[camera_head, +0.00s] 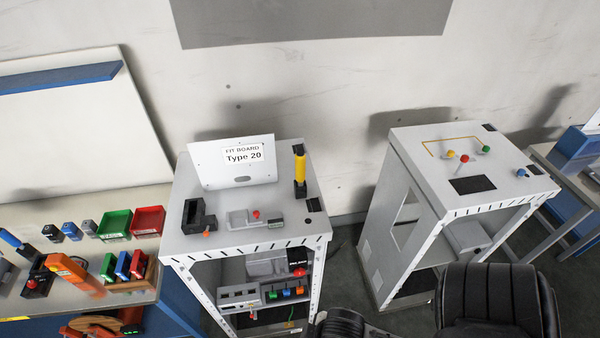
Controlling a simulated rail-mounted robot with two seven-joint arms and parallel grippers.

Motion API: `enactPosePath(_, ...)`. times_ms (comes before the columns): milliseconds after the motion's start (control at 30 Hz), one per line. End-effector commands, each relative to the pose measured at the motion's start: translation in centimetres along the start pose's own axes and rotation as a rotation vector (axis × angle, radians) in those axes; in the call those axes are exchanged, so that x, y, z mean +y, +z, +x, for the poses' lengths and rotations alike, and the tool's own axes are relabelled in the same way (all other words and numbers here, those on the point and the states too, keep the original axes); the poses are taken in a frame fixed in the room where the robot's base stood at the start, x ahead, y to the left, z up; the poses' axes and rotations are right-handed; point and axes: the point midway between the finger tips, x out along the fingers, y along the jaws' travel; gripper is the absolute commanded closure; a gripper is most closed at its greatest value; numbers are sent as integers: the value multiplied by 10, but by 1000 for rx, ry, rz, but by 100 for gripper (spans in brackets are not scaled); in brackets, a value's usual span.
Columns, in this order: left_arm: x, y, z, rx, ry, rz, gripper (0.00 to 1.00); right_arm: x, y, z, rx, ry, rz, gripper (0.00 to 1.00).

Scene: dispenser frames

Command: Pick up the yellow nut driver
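The yellow nut driver (300,170) stands upright in a black holder (301,190) at the back right of the grey dispenser frame's top (270,237). Its yellow handle is in the middle, with a black end on top. Its lower end is hidden in the holder. Neither of my grippers can be made out in the head view, and nothing is seen touching the driver.
A sign reading "Type 20" (235,165) stands left of the driver. A black block (198,217) and a grey fixture (255,218) sit in front. A second grey frame (420,170) stands right. Dark padded shapes (490,300) fill the bottom right.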

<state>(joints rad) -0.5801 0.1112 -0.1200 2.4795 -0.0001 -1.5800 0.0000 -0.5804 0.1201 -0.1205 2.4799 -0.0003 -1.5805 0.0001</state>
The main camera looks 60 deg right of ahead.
Motion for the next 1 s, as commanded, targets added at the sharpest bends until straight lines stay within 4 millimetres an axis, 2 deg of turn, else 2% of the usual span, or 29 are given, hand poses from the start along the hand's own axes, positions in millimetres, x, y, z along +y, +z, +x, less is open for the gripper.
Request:
enactPosePath(433, -3, 1, 0, -1, -8, 10, 57, 0, 0, 0, 0, 0, 0, 100)
enactPosePath(1000, -2, 0, 0, 0, -6, 8, 57, 0, 0, 0, 0, 0, 0, 46)
